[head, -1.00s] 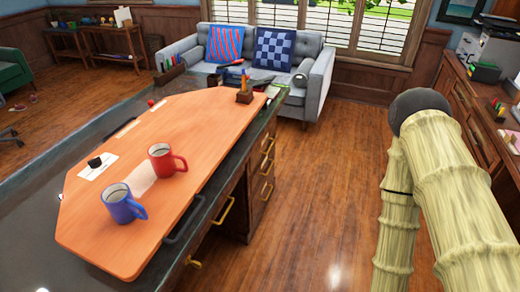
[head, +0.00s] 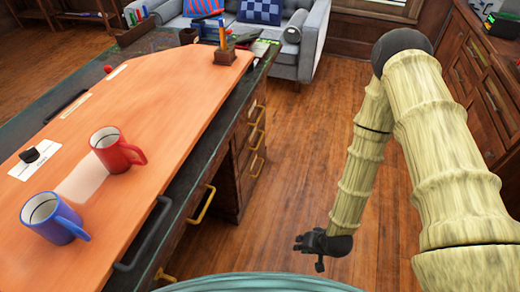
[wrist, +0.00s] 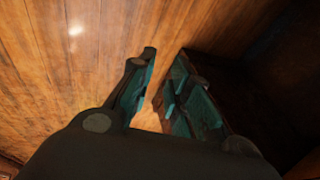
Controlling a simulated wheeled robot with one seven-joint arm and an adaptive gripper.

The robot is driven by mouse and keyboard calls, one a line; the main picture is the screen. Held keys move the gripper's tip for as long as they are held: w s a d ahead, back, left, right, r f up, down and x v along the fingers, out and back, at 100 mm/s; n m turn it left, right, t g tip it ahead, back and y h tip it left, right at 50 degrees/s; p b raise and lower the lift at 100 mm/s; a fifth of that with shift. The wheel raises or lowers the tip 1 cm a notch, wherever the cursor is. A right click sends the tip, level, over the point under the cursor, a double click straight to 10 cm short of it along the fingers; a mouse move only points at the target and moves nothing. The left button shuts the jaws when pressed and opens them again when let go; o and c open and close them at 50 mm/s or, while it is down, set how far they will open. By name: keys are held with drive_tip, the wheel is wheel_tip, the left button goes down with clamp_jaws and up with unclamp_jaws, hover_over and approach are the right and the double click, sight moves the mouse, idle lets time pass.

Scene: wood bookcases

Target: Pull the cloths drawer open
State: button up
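The desk has wooden drawers along its right side, with brass handles. One long handle (head: 203,205) is on the near part, and another handle (head: 165,275) is lower and nearer. Several smaller handles (head: 257,140) are stacked on the far pedestal. I cannot tell which drawer holds cloths; no drawer visibly stands open. My gripper (head: 308,252) hangs low over the floor, right of the desk and apart from the handles. In the wrist view, my gripper (wrist: 163,68) shows teal-padded fingers spread apart with nothing between them.
The orange desk top (head: 170,110) carries a red mug (head: 112,150), a blue mug (head: 50,218) and a pencil holder (head: 224,55). A black handle (head: 143,245) juts from its edge. A wooden cabinet (head: 480,90) stands right. The floor (head: 300,140) between is clear.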

drive_tip(key=w+a+f+m+t+y+b, duration=0.1)
drive_tip(key=w+a+f+b, duration=0.15)
drive_tip(key=w, duration=0.25)
drive_tip(key=w+a+f+m+t+y+b, duration=0.1)
drive_tip(key=w+a+f+t+b, duration=0.15)
drive_tip(key=w, duration=0.35)
drive_tip(key=m+t+y+b, duration=0.5)
drive_tip(key=y+b, duration=0.5)
drive_tip(key=b, duration=1.5)
approach(260, 141)
drive_tip(key=shift+n+t, duration=0.5)
drive_tip(key=shift+t, duration=0.05)
drive_tip(key=shift+a+f+b+x, duration=0.15)
drive_tip(key=shift+b+x, duration=0.45)
drive_tip(key=shift+x, duration=1.1)
drive_tip(key=shift+f+b+x, duration=0.2)
drive_tip(key=shift+b+x, duration=0.35)
drive_tip(key=shift+x, duration=1.1)
drive_tip(key=shift+a+f+b+x, duration=0.15)
drive_tip(key=shift+b+x, duration=0.45)
drive_tip(key=shift+x, duration=1.1)
drive_tip(key=shift+s, duration=0.15)
drive_tip(key=shift+c, duration=0.2)
clamp_jaws()
